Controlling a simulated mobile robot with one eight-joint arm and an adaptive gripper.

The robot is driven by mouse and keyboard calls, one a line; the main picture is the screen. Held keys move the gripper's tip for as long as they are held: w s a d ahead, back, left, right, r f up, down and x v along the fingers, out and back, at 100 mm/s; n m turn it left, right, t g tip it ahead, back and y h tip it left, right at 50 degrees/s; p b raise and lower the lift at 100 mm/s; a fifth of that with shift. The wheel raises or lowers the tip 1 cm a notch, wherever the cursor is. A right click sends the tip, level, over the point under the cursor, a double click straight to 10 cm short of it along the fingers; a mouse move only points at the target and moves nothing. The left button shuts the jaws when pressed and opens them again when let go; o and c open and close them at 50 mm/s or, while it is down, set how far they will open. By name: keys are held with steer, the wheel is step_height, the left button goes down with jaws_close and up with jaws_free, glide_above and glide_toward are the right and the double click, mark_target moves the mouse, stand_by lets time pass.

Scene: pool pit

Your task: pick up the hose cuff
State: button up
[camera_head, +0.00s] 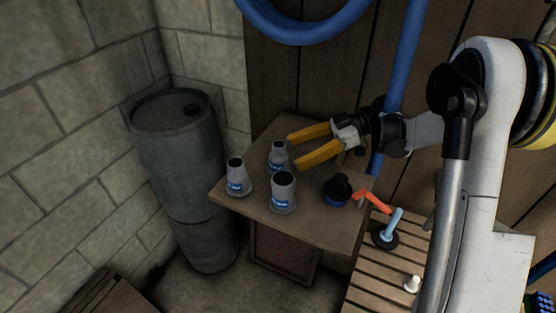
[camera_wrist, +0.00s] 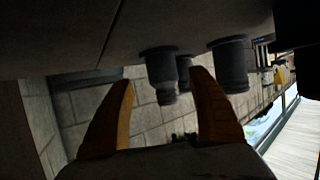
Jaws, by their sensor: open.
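Three similar grey hose cuffs with dark open tops and blue labels stand upright on a small wooden table (camera_head: 325,226). One is at the back (camera_head: 278,158), one at front left (camera_head: 237,180) and one at front middle (camera_head: 283,194). My gripper (camera_head: 294,152) has yellow fingers, spread open and empty, pointing left at the back cuff. That cuff appears just beyond or between the fingertips; contact cannot be told. The wrist view looks upside down; a cuff (camera_wrist: 160,72) shows between the fingertips, with another cuff (camera_wrist: 230,66) to the right.
A black knob-like part with a blue base (camera_head: 337,190) and a red-orange tool (camera_head: 372,201) sit right of the cuffs. A slatted bench (camera_head: 378,274) holds a light-blue handled item (camera_head: 390,230) and a small white piece (camera_head: 412,284). A barrel (camera_head: 180,150) stands left; blue hose (camera_head: 404,50) hangs behind.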

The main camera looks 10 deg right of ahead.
mark_target(278, 159)
steer(key=b+x, duration=0.1)
steer(key=x, duration=0.1)
steer(key=b+x, duration=0.1)
steer(key=x, duration=0.1)
steer(key=shift+s+a, duration=0.25)
steer(key=shift+a+f, duration=0.1)
steer(key=shift+a, duration=0.35)
steer(key=c, duration=1.3)
